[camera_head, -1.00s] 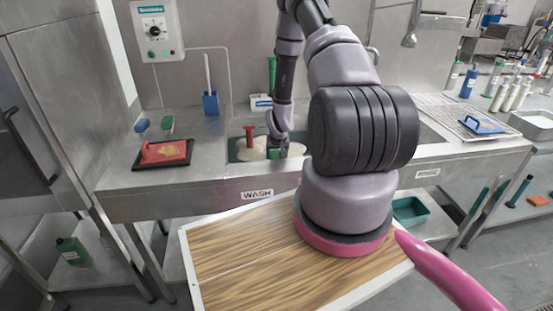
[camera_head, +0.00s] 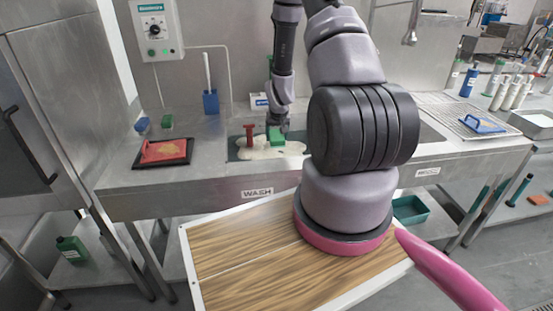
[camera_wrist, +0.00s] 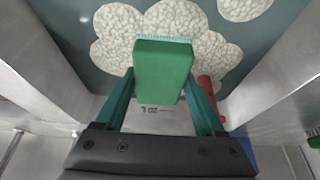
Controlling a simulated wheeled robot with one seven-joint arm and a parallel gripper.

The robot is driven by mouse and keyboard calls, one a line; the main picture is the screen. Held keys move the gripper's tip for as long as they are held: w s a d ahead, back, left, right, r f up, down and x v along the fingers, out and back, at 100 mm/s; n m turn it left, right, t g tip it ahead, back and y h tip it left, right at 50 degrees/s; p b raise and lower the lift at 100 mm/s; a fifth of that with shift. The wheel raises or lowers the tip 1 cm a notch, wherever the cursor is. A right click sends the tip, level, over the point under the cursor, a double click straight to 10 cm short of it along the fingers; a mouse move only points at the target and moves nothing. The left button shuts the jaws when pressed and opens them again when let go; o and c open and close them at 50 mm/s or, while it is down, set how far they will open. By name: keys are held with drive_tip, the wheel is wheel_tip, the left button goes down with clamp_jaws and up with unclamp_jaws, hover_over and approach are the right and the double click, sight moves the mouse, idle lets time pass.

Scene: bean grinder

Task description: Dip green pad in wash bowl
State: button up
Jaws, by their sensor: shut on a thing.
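The green pad (camera_head: 277,138) is gripped by my gripper (camera_head: 277,128) over the sunken wash bowl (camera_head: 233,155), behind the WASH label. In the wrist view the green pad (camera_wrist: 163,72) sits between the two green fingers of my gripper (camera_wrist: 161,88), which are shut on its sides. White foam (camera_head: 262,150) floats in the bowl, and the foam (camera_wrist: 118,28) lies beneath the pad in the wrist view. I cannot tell whether the pad's underside touches the foam.
A red-handled tool (camera_head: 250,135) stands in the bowl just left of the pad. A red pad on a dark tray (camera_head: 163,152) and a blue holder (camera_head: 210,103) are left of the bowl. A wire rack with a blue item (camera_head: 482,124) is at right.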

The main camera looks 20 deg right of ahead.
sight(277, 136)
drive_tip(key=shift+r, duration=3.8)
